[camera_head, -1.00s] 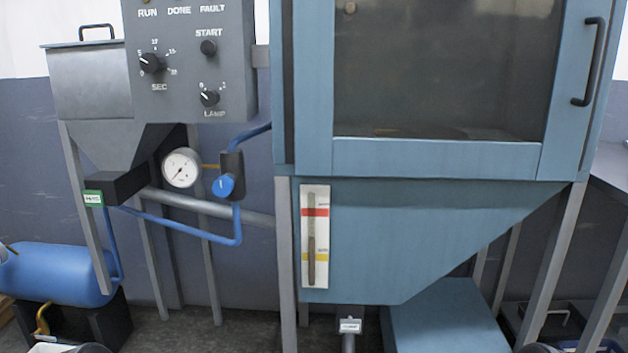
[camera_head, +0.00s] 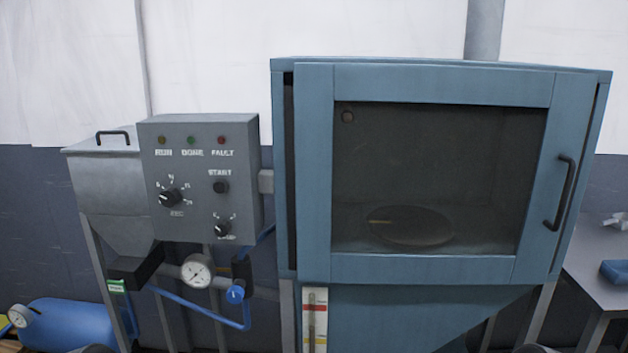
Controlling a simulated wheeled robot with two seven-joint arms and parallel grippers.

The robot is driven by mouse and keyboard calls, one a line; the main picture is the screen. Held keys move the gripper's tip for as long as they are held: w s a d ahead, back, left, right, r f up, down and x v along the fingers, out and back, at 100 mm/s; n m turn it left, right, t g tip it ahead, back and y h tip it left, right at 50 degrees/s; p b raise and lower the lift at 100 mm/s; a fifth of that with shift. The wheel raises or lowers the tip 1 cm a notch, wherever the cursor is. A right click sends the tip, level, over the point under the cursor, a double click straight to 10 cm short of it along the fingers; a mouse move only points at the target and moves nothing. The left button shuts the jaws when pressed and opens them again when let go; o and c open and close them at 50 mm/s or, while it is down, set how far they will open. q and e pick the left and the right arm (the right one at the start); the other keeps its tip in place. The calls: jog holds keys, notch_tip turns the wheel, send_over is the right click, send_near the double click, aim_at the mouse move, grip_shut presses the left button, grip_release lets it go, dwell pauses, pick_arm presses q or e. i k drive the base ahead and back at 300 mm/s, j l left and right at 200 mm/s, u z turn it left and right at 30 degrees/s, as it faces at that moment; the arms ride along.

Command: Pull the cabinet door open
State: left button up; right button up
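The blue cabinet (camera_head: 440,68) stands right of centre in the head view. Its door (camera_head: 420,268) is shut against the front, with a blue frame around a dark window (camera_head: 440,160). A black bar handle (camera_head: 562,192) runs upright on the door's right side. Through the window a round flat plate (camera_head: 410,226) shows on the cabinet floor. Neither of my grippers can be made out, and nothing touches the handle.
A grey control box (camera_head: 205,150) with knobs and lamps is left of the cabinet, beside a metal hopper (camera_head: 115,195). A gauge (camera_head: 197,271) and blue pipes sit below. A side table (camera_head: 590,265) holding a blue object (camera_head: 615,272) stands at right.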

aim_at(567, 98)
jog(key=i+l, duration=0.25)
jog(key=i+z, duration=0.1)
jog(key=z, duration=1.7)
